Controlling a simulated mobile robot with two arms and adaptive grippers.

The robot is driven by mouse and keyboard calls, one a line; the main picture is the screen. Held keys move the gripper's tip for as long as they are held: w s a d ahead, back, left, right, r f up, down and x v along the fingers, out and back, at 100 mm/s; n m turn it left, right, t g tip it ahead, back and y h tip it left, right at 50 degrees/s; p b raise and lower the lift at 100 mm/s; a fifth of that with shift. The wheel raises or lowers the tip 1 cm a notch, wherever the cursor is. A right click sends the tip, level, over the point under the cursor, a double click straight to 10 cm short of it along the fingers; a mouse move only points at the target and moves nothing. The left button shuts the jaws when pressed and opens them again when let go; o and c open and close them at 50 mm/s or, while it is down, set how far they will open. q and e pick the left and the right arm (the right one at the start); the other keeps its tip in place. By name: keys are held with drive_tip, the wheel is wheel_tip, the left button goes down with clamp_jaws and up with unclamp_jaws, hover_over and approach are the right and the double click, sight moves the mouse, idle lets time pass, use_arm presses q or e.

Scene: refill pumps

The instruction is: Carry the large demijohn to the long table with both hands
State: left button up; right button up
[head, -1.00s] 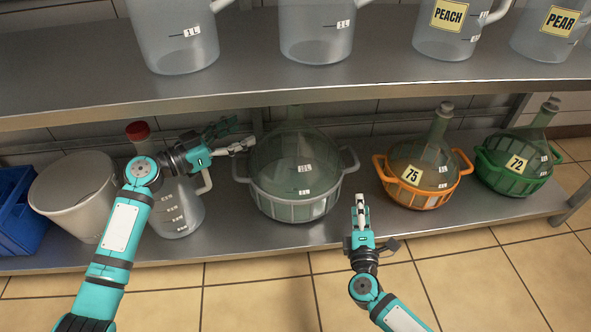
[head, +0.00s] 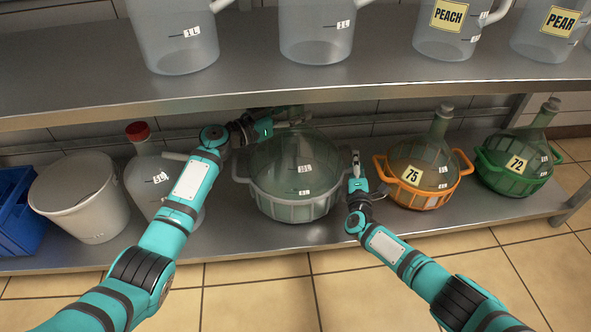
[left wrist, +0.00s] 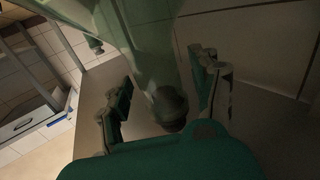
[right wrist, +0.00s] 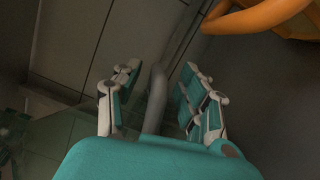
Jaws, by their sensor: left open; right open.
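The large demijohn (head: 295,180), clear greenish glass in a grey two-handled basket, stands on the lower shelf. My left gripper (head: 288,117) is open at its top, behind the shelf edge. In the left wrist view the demijohn's neck with its dark stopper (left wrist: 167,105) lies between the spread fingers (left wrist: 163,95). My right gripper (head: 356,165) is open at the basket's right handle. In the right wrist view the grey handle (right wrist: 157,95) passes between the open fingers (right wrist: 157,88). I cannot tell whether any finger touches. The long table is not recognisable in view.
The orange-basket demijohn (head: 424,175) marked 75 is close right of my right gripper. The green-basket demijohn (head: 515,165) stands farther right. A white bucket (head: 80,205) and a red-capped jug (head: 150,180) are left. The upper shelf (head: 240,85) with jugs hangs above.

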use_arm(q)
drive_tip(key=shift+w+d, duration=0.15)
drive_tip(key=shift+d, duration=0.15)
use_arm(e)
drive_tip(key=shift+w+r, duration=0.1)
drive_tip(key=shift+w, duration=0.2)
use_arm(q)
drive_tip(key=c, duration=0.9)
use_arm(e)
clamp_jaws()
use_arm(q)
clamp_jaws()
drive_tip(key=shift+w+r, duration=0.1)
drive_tip(key=shift+r, duration=0.25)
use_arm(e)
drive_tip(key=shift+w+r, duration=0.1)
drive_tip(key=shift+r, duration=0.1)
